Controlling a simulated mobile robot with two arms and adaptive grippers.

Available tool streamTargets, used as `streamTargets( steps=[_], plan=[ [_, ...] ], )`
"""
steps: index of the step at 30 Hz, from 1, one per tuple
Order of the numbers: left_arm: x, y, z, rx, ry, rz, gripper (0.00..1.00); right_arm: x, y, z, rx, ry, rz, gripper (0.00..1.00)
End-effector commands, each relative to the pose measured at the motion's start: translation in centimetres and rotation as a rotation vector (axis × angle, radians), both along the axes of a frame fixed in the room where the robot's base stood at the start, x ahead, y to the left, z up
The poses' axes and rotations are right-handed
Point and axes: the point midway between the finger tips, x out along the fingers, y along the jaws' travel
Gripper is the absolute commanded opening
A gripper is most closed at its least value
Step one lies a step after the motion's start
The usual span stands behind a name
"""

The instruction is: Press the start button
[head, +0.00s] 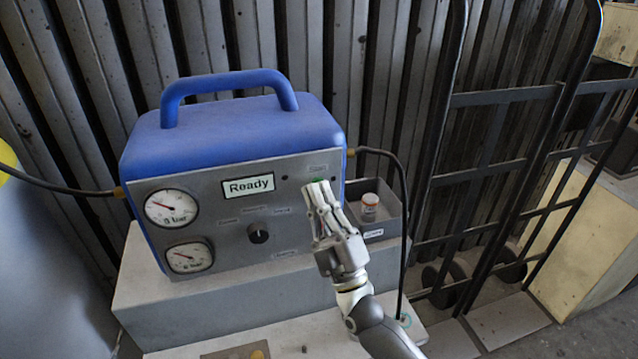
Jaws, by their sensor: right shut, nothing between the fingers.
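A blue machine (230,130) with a grey front panel stands on a grey block. Its display (248,186) reads "Ready". The green start button (319,180) is at the panel's upper right, under a small label, and is partly hidden behind my right fingertips. My right gripper (321,190) is shut and empty, its fingertips at the lower edge of the button. I cannot tell whether they touch it. My left gripper is not in view.
Two gauges (171,208) and a black knob (258,233) are on the panel. A grey bin (384,222) holding a small orange-and-white jar (369,207) stands right of the machine. A black hose (403,250) hangs there. A black hand truck (505,97) stands farther right.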

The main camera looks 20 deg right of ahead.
Motion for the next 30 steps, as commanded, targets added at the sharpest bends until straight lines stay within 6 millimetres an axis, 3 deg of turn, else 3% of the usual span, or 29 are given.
streamTargets(
  steps=[26,30],
  plan=[
    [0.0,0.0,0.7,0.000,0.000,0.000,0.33,-1.0,-0.1,0.0,0.000,0.000,0.000,0.00],
    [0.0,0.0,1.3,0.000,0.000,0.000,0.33,-2.0,-0.1,0.1,0.001,0.001,0.000,0.00]
  ],
)
